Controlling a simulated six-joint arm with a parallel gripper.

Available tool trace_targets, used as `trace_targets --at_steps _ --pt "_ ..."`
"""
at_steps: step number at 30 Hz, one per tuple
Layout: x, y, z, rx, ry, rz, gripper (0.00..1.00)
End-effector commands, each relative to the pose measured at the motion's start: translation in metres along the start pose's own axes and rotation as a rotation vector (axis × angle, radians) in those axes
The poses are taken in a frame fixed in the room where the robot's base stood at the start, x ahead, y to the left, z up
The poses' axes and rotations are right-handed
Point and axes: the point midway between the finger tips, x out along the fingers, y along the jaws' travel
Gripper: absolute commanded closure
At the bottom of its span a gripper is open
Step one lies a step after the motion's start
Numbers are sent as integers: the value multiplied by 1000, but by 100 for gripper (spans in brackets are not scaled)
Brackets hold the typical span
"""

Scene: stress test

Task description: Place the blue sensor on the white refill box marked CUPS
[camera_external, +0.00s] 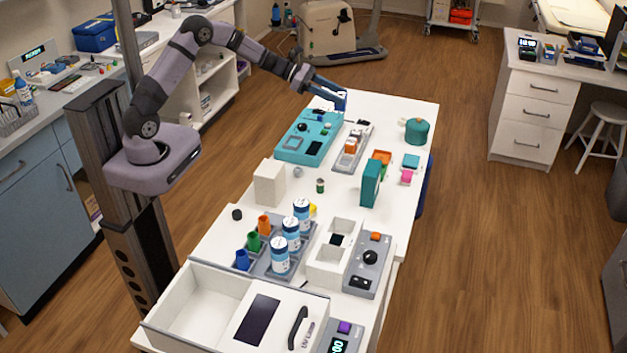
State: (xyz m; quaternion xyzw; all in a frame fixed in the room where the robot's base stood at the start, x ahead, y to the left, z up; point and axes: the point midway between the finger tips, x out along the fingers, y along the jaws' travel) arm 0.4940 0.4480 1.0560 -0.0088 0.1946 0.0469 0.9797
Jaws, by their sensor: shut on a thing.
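My gripper (338,103) is at the far end of the white table, just above the far right corner of the teal tray. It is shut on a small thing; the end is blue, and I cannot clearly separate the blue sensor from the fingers. A plain white box (270,185) stands upright at the table's left edge. A white open box with compartments (331,262) stands nearer the camera. I cannot read CUPS on either, so I cannot tell which is the refill box.
The teal tray (287,151) and a grey tray (344,162) lie near my gripper. A teal upright box (371,184), a teal pot (416,132) and a rack with several white-and-blue bottles (291,232) stand on the table. A large white bin (190,310) is nearest.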

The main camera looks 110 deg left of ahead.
Motion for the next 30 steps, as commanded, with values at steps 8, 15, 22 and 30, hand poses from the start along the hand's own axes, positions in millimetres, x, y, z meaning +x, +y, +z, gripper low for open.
trace_targets --at_steps 8,15,22,30 --pt "-81 -9 27 -30 2 55 81" --pt "-120 -78 0 -1 2 -17 81" --pt "-139 -176 -39 68 0 -184 81" --pt "-158 -254 -54 155 -1 -371 81"
